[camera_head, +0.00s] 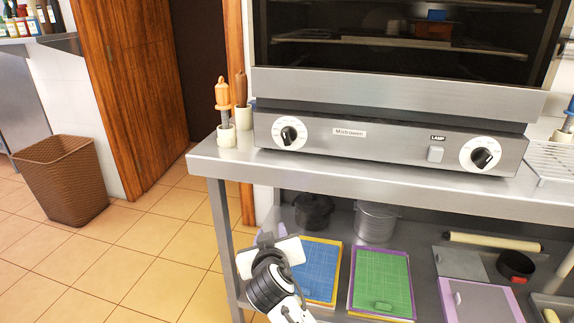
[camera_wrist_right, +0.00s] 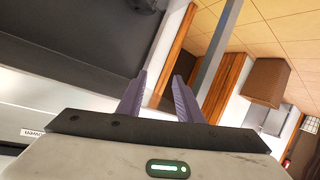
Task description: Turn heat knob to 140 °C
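The steel oven (camera_head: 380,143) has two black knobs on white dials, the left knob (camera_head: 289,133) and the right knob (camera_head: 482,157). The dial markings are too small to read, so I cannot tell which one sets heat. Between them are a name label and a LAMP button (camera_head: 435,153). My right gripper (camera_head: 272,236) is low in front of the table, below and apart from the left knob. In the right wrist view its purple fingers (camera_wrist_right: 160,78) stand apart with nothing between them. A dark knob-like shape (camera_wrist_right: 145,5) shows at that view's top edge. My left gripper is out of view.
The oven stands on a steel table (camera_head: 225,160). An orange-handled brush (camera_head: 223,100) in a holder stands left of it, and a white rack (camera_head: 552,160) is at the right. The lower shelf holds pots and coloured boards (camera_head: 381,280). The floor at left is open, with a wicker bin (camera_head: 62,180).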

